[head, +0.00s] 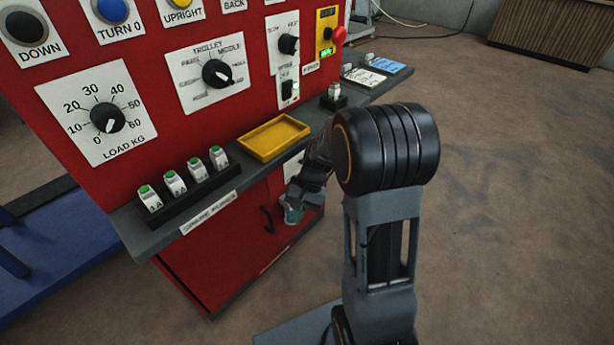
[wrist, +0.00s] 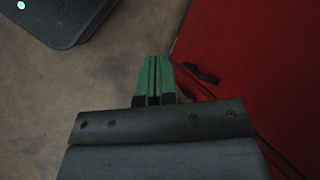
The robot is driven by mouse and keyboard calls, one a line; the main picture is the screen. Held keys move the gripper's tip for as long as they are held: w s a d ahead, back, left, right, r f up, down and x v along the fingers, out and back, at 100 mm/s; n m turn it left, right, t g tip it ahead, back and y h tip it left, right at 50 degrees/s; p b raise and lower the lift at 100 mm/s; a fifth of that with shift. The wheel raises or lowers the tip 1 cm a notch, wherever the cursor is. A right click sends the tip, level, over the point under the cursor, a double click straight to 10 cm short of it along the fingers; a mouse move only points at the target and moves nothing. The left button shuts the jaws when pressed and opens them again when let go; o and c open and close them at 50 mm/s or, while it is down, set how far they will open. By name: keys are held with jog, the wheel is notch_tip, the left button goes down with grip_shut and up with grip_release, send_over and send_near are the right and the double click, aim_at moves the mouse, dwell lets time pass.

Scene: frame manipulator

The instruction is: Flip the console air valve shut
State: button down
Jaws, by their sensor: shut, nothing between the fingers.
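The red console (head: 215,265) stands at the left and middle of the head view, with a grey shelf along its front. I cannot make out the air valve for certain; my arm and gripper cover part of the console's front below the shelf. A pale plate (head: 297,232) shows on that front, partly behind my gripper. My gripper (head: 293,214) hangs low in front of the cabinet, below the shelf. Its green fingertips are together and empty in the wrist view (wrist: 157,60), just left of the red cabinet face (wrist: 265,50).
A black curved handle (head: 267,220) sits on the cabinet door and also shows in the wrist view (wrist: 202,74). On the shelf are a yellow tray (head: 273,138) and a row of several fuses (head: 187,180). Brown floor (head: 510,200) is clear to the right.

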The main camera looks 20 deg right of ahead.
jog(key=w+d+f+m+t+y+p, duration=0.2)
jog(key=w+f+m+t+y+p, duration=0.1)
jog(key=w+f+m+t+y, duration=0.35)
jog(key=w+d+f+m+t+y+p, duration=0.3)
jog(key=w+f+m+y, duration=0.2)
jog(key=w+m, duration=0.3)
jog(key=s+d+f+m+t+h+p, duration=0.3)
jog(key=d+f+m+t+h, duration=0.3)
jog(key=t, duration=0.9)
jog(key=d+f+m, duration=0.3)
jog(key=d+m, duration=0.1)
jog(key=shift+h, duration=0.35)
jog(key=w+a+r+b, duration=0.3)
jog(key=w+r+b, duration=0.5)
jog(key=b, duration=0.3)
jog(key=shift+a+r, duration=0.35)
jog(key=shift+r, duration=0.35)
